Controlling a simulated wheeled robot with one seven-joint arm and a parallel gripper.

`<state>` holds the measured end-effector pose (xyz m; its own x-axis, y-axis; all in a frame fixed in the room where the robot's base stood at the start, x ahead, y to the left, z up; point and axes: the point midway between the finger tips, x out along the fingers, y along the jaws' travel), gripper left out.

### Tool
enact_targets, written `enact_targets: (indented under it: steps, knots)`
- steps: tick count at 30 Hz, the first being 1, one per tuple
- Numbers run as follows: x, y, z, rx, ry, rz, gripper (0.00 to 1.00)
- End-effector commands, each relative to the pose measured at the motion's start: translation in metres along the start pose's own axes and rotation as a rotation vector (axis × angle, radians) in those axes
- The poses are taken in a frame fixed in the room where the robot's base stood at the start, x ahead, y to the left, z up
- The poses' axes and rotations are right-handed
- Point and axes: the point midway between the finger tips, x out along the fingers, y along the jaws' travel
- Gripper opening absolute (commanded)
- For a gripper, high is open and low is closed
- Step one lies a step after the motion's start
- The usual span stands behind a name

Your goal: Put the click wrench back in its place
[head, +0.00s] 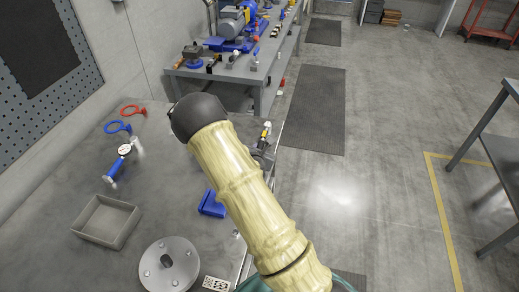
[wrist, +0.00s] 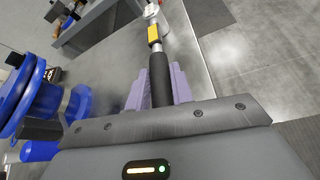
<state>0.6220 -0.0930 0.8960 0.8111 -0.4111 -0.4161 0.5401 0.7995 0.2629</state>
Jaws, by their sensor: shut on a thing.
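The click wrench has a black handle (wrist: 159,82), a yellow band and a metal head. In the wrist view it lies between the purple fingers of my gripper (wrist: 158,76), which are shut on the handle. The head end points away, over or along the grey bench; I cannot tell whether it touches the surface. In the head view my arm hides the gripper, and only a small yellow and metal part (head: 264,135) shows beside it near the bench's right edge. The wrench's own place cannot be made out.
The near grey bench (head: 72,182) carries an open grey tray (head: 80,231), a round metal flange (head: 182,270), a blue object (head: 210,204) and a blue-handled gauge (head: 118,165). A second bench with a blue pump (head: 238,22) is beyond.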

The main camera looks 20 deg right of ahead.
Motion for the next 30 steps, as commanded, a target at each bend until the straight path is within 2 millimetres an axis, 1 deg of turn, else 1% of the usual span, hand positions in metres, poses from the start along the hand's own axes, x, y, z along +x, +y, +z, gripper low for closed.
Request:
enact_targets:
  steps: [5,6,9,20,23,26,30]
  knots:
    - [0.001,-0.001,-0.002,-0.001,-0.001,0.000,0.00]
    - [0.001,-0.001,-0.002,-0.001,0.000,-0.001,0.26]
    - [0.001,-0.001,-0.002,-0.001,0.000,-0.001,0.44]
    - [-0.001,0.000,0.001,0.000,0.000,0.000,0.44]
    - [-0.009,0.000,0.000,-0.002,0.001,0.000,0.44]
    - [-0.023,0.001,-0.001,-0.002,0.001,0.001,0.44]
    - [-0.049,0.001,-0.001,-0.003,0.002,0.002,0.44]
